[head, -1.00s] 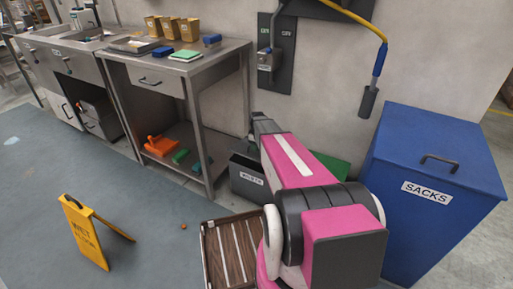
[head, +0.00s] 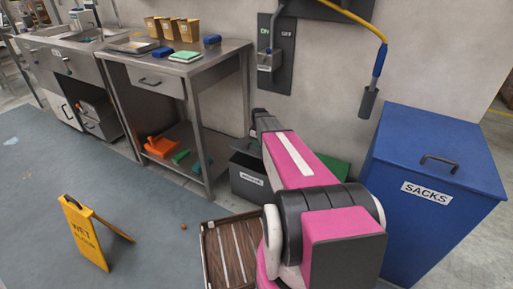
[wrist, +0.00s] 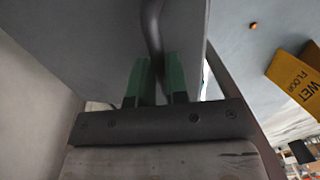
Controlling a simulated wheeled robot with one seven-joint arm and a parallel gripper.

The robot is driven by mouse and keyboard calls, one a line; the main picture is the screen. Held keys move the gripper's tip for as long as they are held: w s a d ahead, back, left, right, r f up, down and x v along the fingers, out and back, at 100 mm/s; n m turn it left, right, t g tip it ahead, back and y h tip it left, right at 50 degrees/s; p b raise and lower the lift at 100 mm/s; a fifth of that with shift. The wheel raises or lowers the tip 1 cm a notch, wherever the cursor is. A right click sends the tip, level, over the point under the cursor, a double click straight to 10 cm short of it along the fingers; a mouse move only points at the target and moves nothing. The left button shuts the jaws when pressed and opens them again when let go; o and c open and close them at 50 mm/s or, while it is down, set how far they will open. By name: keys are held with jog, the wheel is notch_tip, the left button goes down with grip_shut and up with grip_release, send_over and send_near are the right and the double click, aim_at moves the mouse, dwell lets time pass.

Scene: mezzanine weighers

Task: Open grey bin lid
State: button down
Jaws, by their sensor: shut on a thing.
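The grey bin (head: 246,188) stands on the floor against the wall, right of the steel table, with a white label on its front. My arm hides much of its right side. In the wrist view a broad grey panel, which looks like the lid (wrist: 90,40), fills the upper part, with a dark curved handle (wrist: 152,30) on it. My gripper (wrist: 157,75) has its green fingers closed around that handle. In the head view the fingertips are hidden behind my arm. The lid appears raised off the bin's rim, but how far is hard to tell.
A blue sacks bin (head: 425,190) stands close on the right, with a green object (head: 335,166) behind my arm. A brown slatted crate (head: 225,255) lies in front. A yellow wet-floor sign (head: 85,235) stands left. A steel table (head: 225,62) is left; open floor lies between.

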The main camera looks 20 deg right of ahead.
jog(key=w+d+r, duration=0.6)
jog(key=w+d, duration=0.2)
jog(key=w+d+r+g+y, duration=0.1)
jog(key=w+d+r, duration=0.5)
jog(key=w+d, duration=0.3)
jog(key=shift+d+r+g+y, duration=0.15)
jog(key=shift+r+g+y, duration=0.15)
jog(key=shift+r, duration=0.05)
jog(key=shift+w, duration=0.1)
jog(key=c, duration=1.1)
grip_release()
jog(key=shift+r, duration=0.1)
